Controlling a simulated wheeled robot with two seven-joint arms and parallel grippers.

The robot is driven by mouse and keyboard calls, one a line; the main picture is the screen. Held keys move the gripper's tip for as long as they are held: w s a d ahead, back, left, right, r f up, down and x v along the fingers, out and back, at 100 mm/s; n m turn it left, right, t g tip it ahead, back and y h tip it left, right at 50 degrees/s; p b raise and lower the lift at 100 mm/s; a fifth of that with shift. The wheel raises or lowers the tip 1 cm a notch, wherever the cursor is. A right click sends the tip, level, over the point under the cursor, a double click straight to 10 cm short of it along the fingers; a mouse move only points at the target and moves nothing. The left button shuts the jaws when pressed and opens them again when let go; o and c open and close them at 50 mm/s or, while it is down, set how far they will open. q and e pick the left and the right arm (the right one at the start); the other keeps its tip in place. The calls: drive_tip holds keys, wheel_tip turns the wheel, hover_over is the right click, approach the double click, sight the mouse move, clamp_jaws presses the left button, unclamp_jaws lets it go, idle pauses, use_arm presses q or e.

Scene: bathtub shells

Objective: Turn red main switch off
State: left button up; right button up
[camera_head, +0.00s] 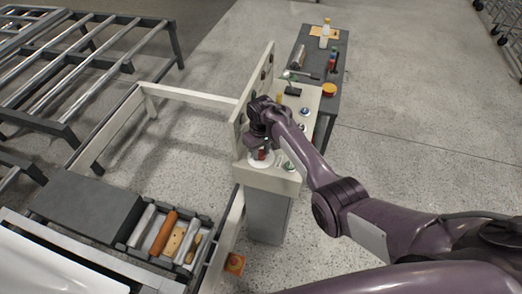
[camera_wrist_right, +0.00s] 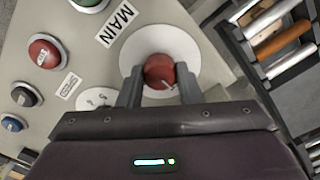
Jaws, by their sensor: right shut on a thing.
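The red main switch (camera_wrist_right: 159,72) is a round red knob on a white disc, beside a "MAIN" label (camera_wrist_right: 117,22) on the pale control panel. In the right wrist view my right gripper (camera_wrist_right: 160,85) has one finger on each side of the knob and is shut on it. In the head view the right gripper (camera_head: 262,143) reaches down to the near end of the control panel (camera_head: 285,178), and the red switch (camera_head: 262,154) shows just below it, partly hidden. A small pointer mark shows on the knob. My left gripper is not in view.
A tray (camera_head: 128,245) with rollers and tools lies at the lower left. A dark side table (camera_head: 341,75) stands behind the panel. Open floor lies to the right.

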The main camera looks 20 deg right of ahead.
sight(261, 152)
drive_tip(key=shift+w, duration=0.1)
idle(0.4)
drive_tip(key=o, duration=1)
drive_tip(key=shift+r, duration=0.1)
wheel_tip(261, 152, up, 8)
drive_tip(key=shift+f, duration=0.15)
